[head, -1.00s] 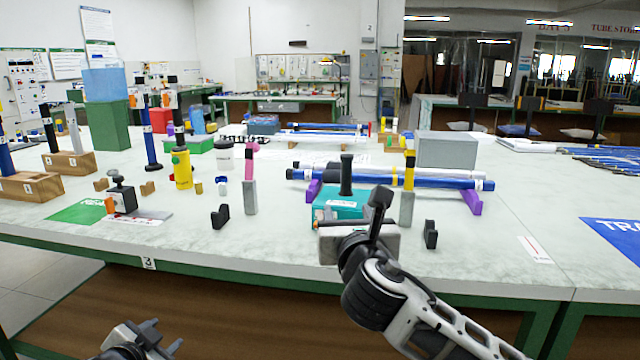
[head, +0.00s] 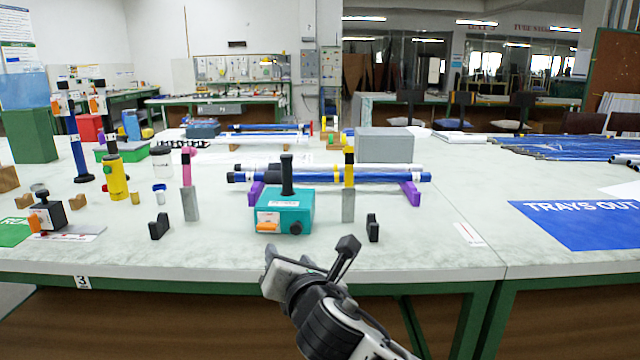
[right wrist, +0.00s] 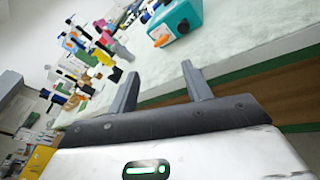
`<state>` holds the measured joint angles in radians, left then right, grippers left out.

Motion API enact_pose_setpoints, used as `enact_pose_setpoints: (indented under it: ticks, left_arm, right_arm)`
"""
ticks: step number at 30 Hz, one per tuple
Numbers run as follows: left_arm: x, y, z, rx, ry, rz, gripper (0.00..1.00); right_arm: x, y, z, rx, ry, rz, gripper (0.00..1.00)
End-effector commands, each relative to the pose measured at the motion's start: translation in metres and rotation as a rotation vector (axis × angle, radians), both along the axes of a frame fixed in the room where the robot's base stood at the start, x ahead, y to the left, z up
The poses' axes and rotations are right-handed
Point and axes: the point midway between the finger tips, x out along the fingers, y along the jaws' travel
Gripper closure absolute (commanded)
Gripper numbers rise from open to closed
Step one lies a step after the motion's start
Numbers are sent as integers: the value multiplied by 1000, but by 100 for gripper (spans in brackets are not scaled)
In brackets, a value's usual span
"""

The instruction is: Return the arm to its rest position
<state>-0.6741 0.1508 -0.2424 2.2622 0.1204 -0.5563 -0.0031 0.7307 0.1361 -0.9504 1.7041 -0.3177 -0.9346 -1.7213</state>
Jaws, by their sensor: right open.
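My right gripper (head: 308,262) is in front of the table's near edge in the head view, below the teal block. In the right wrist view its two fingers (right wrist: 160,88) stand apart with nothing between them. The teal block (head: 285,212) with a dark upright rod sits on the table near the front edge; it also shows at the top of the right wrist view (right wrist: 176,18). My left gripper is not in the head view now.
The white table (head: 420,255) has a green frame. Grey-based posts, black V-shaped holders (head: 159,226) and a blue tube (head: 330,177) on purple supports stand near the teal block. A blue "TRAYS OUT" mat (head: 580,224) lies at the right. The table's front right is mostly clear.

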Motion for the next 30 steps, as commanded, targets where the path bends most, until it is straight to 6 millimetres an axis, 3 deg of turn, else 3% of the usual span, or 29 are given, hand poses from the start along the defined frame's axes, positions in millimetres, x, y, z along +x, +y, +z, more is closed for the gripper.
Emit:
enact_pose_setpoints:
  ticks: [8,15,21,30]
  left_arm:
    - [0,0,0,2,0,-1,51]
    - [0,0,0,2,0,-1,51]
    - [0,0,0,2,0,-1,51]
    - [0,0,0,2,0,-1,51]
  right_arm:
    - [-58,-22,-90,675,430,-79,51]
    - [-140,-77,-168,1499,843,-380,51]
    - [-194,-119,-200,1958,976,-625,51]
    - [-256,-167,-222,2403,1006,-909,51]
